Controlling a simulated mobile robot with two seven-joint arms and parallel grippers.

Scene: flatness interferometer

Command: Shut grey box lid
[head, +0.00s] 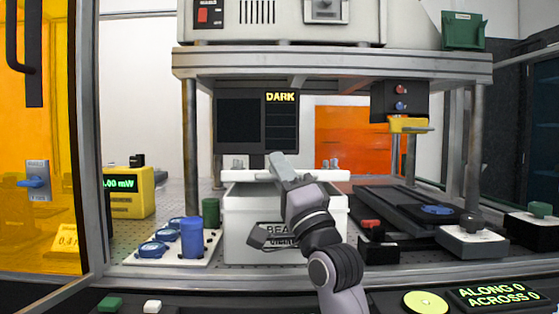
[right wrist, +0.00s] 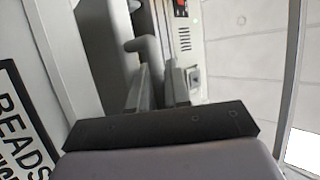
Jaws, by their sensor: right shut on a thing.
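The pale grey box (head: 240,218) stands on the bench in the middle of the head view, with a black-framed label on its front. Its side and part of the label (right wrist: 22,125) show at the left of the right wrist view. A pale lid (head: 318,176) shows as a flat bar at the top of the box; its exact tilt is hard to tell. My right gripper (head: 277,162) is at the lid, left of its middle, and is shut on it. The grip (right wrist: 155,85) is partly hidden in the right wrist view. My left gripper is not in view.
A blue cylinder (head: 192,238) and a green cylinder (head: 211,211) stand left of the box. A dark stage (head: 410,212) is at the right. A metal frame with a shelf (head: 330,64) stands over the box. A yellow power meter (head: 133,192) is at the left.

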